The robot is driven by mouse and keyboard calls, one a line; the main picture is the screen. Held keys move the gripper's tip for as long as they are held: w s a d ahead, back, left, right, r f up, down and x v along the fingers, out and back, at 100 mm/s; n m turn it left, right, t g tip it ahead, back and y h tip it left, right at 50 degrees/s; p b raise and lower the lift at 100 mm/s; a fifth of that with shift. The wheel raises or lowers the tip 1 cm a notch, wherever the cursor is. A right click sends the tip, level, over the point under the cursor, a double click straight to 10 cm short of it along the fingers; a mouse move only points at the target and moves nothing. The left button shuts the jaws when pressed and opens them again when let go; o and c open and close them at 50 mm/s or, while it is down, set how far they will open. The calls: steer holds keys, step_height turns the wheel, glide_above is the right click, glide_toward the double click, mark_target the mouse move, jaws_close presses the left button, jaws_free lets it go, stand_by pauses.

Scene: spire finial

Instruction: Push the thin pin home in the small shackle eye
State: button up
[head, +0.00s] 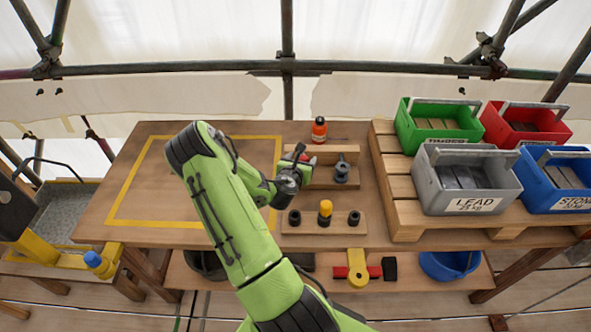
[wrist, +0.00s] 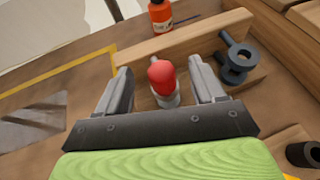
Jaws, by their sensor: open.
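My gripper (head: 300,158) is open above the left part of the rear wooden rack. In the wrist view, its two fingers (wrist: 160,68) stand apart on either side of a red-headed piece (wrist: 163,76) with a pale grey body, with a gap visible on each side. This looks like a pin, but how deep it sits is hidden. A dark grey shackle-like part (head: 341,170) with round eyes stands to the right on the same rack; it also shows in the wrist view (wrist: 238,56). A yellow-headed piece (head: 325,210) stands in the front rack.
Two dark collars (head: 294,217) (head: 354,217) flank the yellow-headed piece on the front rack (head: 340,228). An orange bottle (head: 319,130) stands behind the rear rack (head: 350,150). Labelled bins, including the grey lead bin (head: 465,180), fill the pallet at right. The yellow-outlined table area at left is clear.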

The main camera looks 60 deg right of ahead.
steer(key=p+v, duration=0.3)
steer(key=v, duration=0.7)
steer(key=shift+a+p, duration=0.35)
steer(key=shift+a, duration=0.05)
steer(key=shift+r, duration=0.15)
